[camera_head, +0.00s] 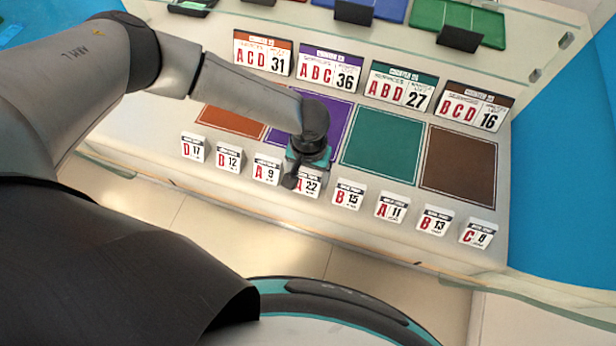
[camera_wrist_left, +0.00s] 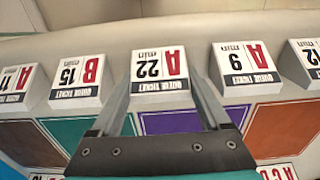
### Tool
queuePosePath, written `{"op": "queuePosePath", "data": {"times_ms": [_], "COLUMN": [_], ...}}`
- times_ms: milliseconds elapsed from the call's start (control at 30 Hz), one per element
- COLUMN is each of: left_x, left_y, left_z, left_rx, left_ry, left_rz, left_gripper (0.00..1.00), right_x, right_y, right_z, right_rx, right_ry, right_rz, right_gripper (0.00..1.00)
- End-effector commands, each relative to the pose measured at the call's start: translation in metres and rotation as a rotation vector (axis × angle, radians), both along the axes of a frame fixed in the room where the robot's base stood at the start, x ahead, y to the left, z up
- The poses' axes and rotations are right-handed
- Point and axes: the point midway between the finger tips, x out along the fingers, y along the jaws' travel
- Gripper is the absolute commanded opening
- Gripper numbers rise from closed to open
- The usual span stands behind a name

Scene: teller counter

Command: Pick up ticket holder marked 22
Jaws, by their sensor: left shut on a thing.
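The ticket holder marked A 22 (camera_head: 312,184) is a small white block with a dark header, in the front row on the counter. It shows upside down in the left wrist view (camera_wrist_left: 160,66). My left gripper (camera_head: 297,178) reaches down over it and partly covers its left side in the head view. In the left wrist view my left gripper (camera_wrist_left: 163,88) has one finger on each side of the holder and is shut on it. The holder stands in line with its neighbours; I see no clear lift. My right gripper is not in view.
The A 9 holder (camera_head: 266,169) and B 15 holder (camera_head: 348,194) stand close on either side. More holders line the counter's front edge. Behind are coloured mats, such as the teal mat (camera_head: 382,146), and larger number signs, such as ABD 27 (camera_head: 399,88).

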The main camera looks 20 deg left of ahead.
Motion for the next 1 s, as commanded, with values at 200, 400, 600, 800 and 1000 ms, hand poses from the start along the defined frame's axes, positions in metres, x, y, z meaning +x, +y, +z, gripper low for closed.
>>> {"op": "queuePosePath", "data": {"times_ms": [200, 400, 600, 800, 1000], "left_x": [0.0, 0.0, 0.0, 0.001, 0.001], "left_y": [0.0, 0.0, 0.0, 0.0, 0.0], "left_z": [0.0, 0.0, 0.003, 0.022, 0.068], "left_rx": [0.0, 0.0, 0.0, -0.001, -0.003], "left_ry": [0.0, -0.001, -0.001, -0.001, -0.003], "left_rz": [0.0, 0.0, 0.001, 0.001, 0.002], "left_gripper": [0.34, 0.23, 0.23, 0.23, 0.23], "right_x": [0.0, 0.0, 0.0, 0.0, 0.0], "right_y": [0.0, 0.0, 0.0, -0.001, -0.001], "right_z": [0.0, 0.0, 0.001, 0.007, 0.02], "right_rx": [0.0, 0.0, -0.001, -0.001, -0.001], "right_ry": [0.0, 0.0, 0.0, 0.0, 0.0], "right_rz": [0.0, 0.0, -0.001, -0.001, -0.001], "right_gripper": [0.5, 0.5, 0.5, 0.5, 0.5]}}
